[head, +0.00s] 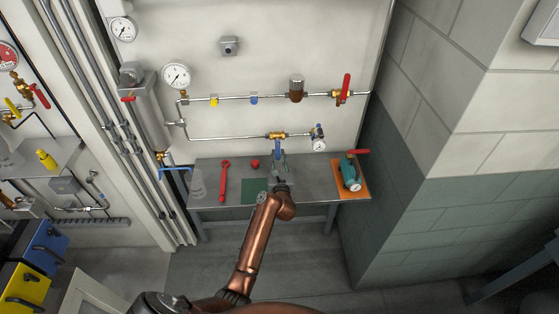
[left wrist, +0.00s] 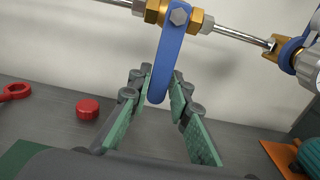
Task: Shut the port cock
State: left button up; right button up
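A brass valve (head: 277,135) sits on the lower pipe against the wall. Its blue lever (head: 277,149) hangs down, across the pipe, with a slight tilt. In the left wrist view the blue lever (left wrist: 166,60) reaches down between the fingers of my left gripper (left wrist: 163,80). The gripper, also seen in the head view (head: 279,164), is open, with a green-padded finger on each side of the lever. The finger tips are very close to it; I cannot tell whether they touch. My right gripper is not in view.
A grey bench (head: 219,162) below holds a flask (head: 198,184), a red wrench (head: 224,182), a red cap (head: 255,164), a green mat (head: 256,187) and a teal pump (head: 351,175). A gauge (head: 319,145) stands right of the valve. A red-handled valve (head: 345,88) is on the upper pipe.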

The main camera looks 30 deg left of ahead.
pick_arm(q)
jog(key=o, duration=0.4)
jog(key=shift+a+r, duration=0.15)
jog(key=shift+r, duration=0.05)
jog(key=shift+s, duration=0.25)
jog(key=shift+p+v, duration=0.6)
jog(key=shift+v, duration=0.25)
jog(key=shift+w, duration=0.1)
jog(key=shift+p+v, duration=0.65)
jog(key=shift+v, duration=0.75)
jog(key=shift+p+v, duration=0.55)
jog(key=shift+v, duration=1.15)
jog(key=shift+w, duration=0.1)
